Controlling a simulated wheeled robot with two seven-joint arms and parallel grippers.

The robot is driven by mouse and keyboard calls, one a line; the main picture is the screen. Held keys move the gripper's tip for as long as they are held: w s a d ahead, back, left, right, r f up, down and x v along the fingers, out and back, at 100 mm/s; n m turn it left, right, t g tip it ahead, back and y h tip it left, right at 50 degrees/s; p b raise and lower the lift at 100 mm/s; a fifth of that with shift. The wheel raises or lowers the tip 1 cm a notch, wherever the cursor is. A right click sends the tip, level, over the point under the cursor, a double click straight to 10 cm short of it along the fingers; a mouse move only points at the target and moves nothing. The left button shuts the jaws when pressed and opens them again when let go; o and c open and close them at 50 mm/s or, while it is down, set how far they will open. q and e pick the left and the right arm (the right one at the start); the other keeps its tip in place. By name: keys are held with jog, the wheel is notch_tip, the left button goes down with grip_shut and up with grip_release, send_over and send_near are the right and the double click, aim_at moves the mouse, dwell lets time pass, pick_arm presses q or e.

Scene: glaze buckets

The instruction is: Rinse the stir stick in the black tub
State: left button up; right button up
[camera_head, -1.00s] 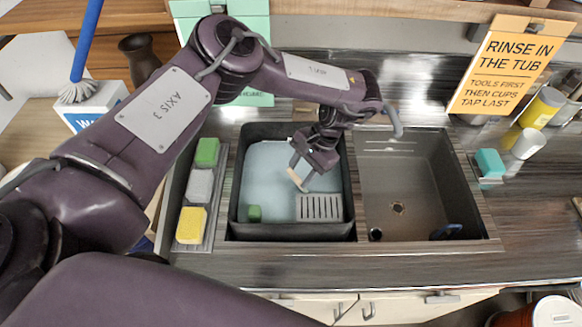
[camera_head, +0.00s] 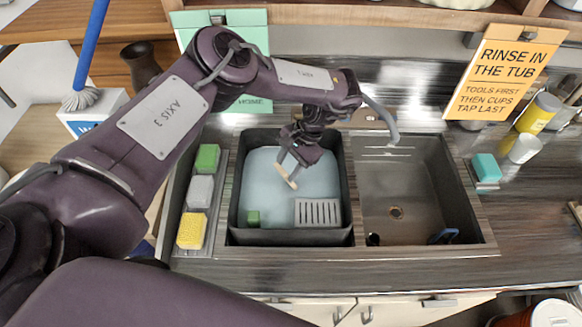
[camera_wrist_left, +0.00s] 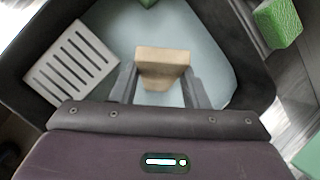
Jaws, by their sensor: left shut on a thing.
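The black tub (camera_head: 236,215) sits in the left basin of the sink and holds pale blue water (camera_head: 262,185). My left gripper (camera_head: 289,170) is over the tub, shut on the tan wooden stir stick (camera_head: 291,182). In the left wrist view the stick (camera_wrist_left: 162,62) shows as a light wooden block between the two grey fingers, with the water behind it. I cannot tell how far its lower end reaches into the water. My right gripper is not in view.
In the tub are a grey slotted rack (camera_head: 318,213) and a small green block (camera_head: 253,217). Green, grey and yellow sponges (camera_head: 191,230) line a tray at left. The right basin (camera_head: 410,180) is mostly empty. A rinse sign (camera_head: 505,75) stands behind.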

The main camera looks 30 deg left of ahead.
pick_arm(q)
jog(key=shift+s+d, duration=0.1)
jog(key=shift+s, duration=0.55)
jog(key=shift+s+r, duration=0.1)
jog(key=shift+r, duration=0.55)
jog(key=s+r, duration=0.3)
jog(key=r, duration=0.4)
jog(key=s+r, duration=0.3)
jog(key=r, duration=0.5)
jog(key=shift+s+d+r, duration=0.15)
jog(key=shift+s+r, duration=0.05)
jog(key=shift+s, duration=0.15)
jog(key=shift+r, duration=2.5)
